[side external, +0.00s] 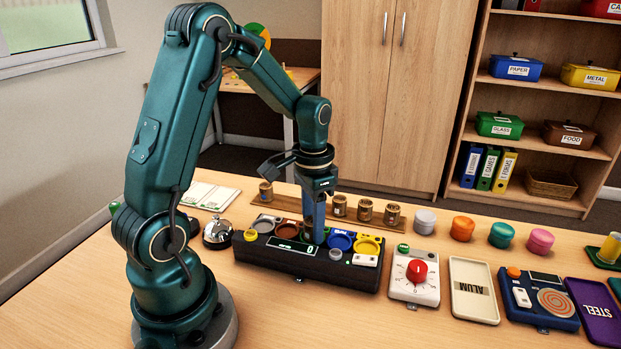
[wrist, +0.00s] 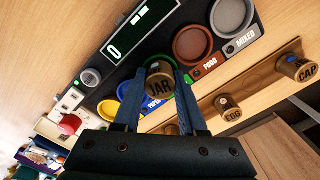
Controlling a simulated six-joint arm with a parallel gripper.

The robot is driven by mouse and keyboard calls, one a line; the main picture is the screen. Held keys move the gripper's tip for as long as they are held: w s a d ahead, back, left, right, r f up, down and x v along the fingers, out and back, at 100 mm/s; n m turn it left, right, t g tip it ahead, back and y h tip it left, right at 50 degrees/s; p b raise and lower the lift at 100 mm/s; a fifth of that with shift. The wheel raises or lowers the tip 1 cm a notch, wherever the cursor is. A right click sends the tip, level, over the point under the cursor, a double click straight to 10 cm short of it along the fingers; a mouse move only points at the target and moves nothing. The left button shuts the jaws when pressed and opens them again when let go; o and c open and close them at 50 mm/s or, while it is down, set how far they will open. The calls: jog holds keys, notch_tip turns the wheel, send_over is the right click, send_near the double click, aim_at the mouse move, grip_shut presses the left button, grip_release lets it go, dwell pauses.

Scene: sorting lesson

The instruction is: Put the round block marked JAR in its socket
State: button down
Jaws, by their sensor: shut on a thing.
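The round block marked JAR (wrist: 158,88) is brown and gold, with its lettered face toward the wrist camera. My gripper (wrist: 157,98) is shut on it, one blue finger on each side. In the side view my gripper (side external: 314,232) points down at the middle of the dark sorting console (side external: 305,270), and its fingers hide the block. The block appears over the console between the brown bowl (wrist: 192,45) and the blue bowl (wrist: 133,95); its height above the surface is unclear. I cannot tell which socket is its own.
A wooden rack (side external: 415,221) behind the console holds similar round blocks, including EGG (wrist: 229,108) and CAP (wrist: 298,68). A bell (side external: 217,232) stands left of the console. A red-dial box (side external: 416,278) and several coloured round containers (side external: 463,228) stand to the right.

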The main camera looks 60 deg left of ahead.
jog(key=shift+r, duration=0.2)
jog(key=shift+r, duration=0.6)
jog(key=shift+f, duration=0.8)
dwell(0.6)
jog(key=c, duration=0.8)
grip_release()
jog(key=shift+o, duration=0.2)
notch_tip(320, 180, up, 11)
dwell(0.3)
jog(key=shift+r, duration=3)
jog(key=shift+d, duration=0.15)
